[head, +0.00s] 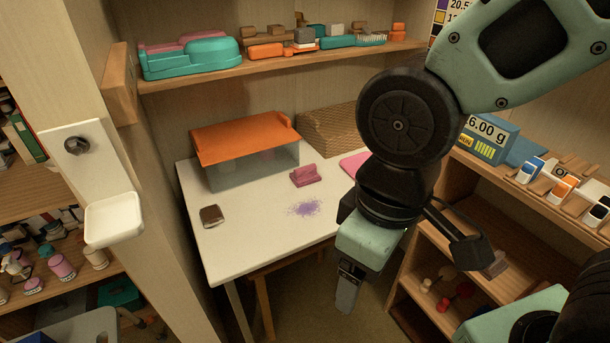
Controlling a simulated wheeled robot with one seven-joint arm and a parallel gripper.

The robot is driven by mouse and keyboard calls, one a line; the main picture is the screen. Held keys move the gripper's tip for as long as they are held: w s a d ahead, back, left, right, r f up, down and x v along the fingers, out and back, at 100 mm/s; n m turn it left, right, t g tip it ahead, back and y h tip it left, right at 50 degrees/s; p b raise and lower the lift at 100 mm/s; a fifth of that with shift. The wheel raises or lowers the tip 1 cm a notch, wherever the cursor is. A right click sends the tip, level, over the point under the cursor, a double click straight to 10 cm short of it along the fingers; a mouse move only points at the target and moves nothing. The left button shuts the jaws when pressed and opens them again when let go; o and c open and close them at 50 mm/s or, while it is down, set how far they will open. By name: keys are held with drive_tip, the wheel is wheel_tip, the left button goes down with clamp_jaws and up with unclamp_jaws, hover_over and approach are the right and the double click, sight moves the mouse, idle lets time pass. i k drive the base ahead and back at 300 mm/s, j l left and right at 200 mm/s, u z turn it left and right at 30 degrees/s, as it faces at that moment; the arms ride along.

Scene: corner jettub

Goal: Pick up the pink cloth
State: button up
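A flat pink piece (353,162), which looks like the cloth, lies on the white table (237,244) near its back right. My arm hides its right part. A thicker pink object (306,176) with a raised ridge lies to its left on the same table. My gripper (347,296) points down in front of the table's right front edge, nearer to me than the pink piece and apart from it. Its fingers overlap in this view, so I cannot tell whether they are open. I see nothing held between them.
A clear box with an orange lid (240,138) and a woven basket (335,132) stand at the table's back. Purple specks (304,208) and a small dark-topped item (212,215) lie on the tabletop. A wooden shelf unit (425,290) stands close on the right.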

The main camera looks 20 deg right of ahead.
sight(303, 177)
drive_tip(key=i+u, duration=0.4)
drive_tip(key=i, duration=0.5)
